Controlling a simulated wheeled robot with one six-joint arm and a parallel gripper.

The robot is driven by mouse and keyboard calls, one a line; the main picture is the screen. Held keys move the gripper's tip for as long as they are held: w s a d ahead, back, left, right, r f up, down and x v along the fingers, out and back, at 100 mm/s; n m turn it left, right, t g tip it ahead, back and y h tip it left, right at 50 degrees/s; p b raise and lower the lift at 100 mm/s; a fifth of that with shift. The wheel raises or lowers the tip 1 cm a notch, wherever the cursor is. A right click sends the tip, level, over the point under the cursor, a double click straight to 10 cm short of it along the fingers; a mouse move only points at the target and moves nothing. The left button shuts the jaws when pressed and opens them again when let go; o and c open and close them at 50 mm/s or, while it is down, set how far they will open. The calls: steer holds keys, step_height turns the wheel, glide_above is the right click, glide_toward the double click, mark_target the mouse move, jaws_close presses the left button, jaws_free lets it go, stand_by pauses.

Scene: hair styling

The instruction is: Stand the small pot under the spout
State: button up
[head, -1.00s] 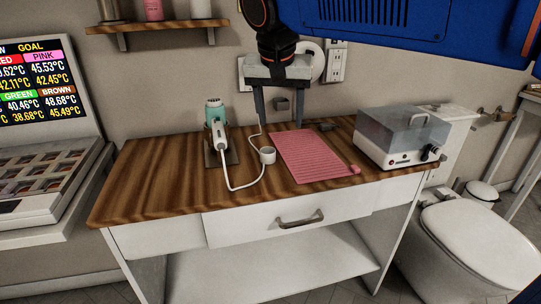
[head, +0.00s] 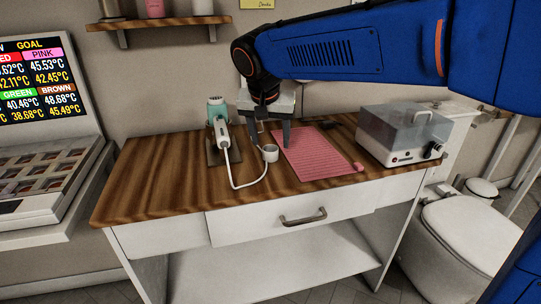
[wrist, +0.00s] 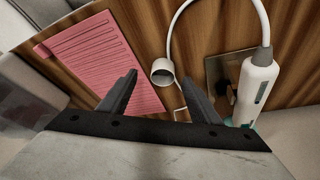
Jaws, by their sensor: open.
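The small pot (head: 270,155) is a white, round, open cup standing upright on the wooden table, near the left edge of the pink mat. It also shows in the wrist view (wrist: 161,74), just ahead of and between my fingertips. My gripper (head: 271,140) is open and empty, pointing down close behind the pot, with one finger on each side. I cannot tell whether a finger touches it. In the wrist view my gripper (wrist: 160,77) shows a wide gap. I cannot clearly make out a spout.
The pink ridged mat (head: 318,158) lies right. A clear-lidded box (head: 404,135) stands at the right end. The table's left is clear.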

mark_target(270, 149)
steer(key=shift+w+a+x, duration=0.1)
steer(key=shift+w+x, duration=0.05)
steer(key=shift+x, duration=1.35)
steer(key=shift+w+a+x, duration=0.1)
steer(key=shift+w+x, duration=0.05)
steer(key=shift+x, duration=1.35)
steer(key=shift+r, duration=0.1)
steer(key=shift+c, duration=0.6)
steer(key=c, duration=1.1)
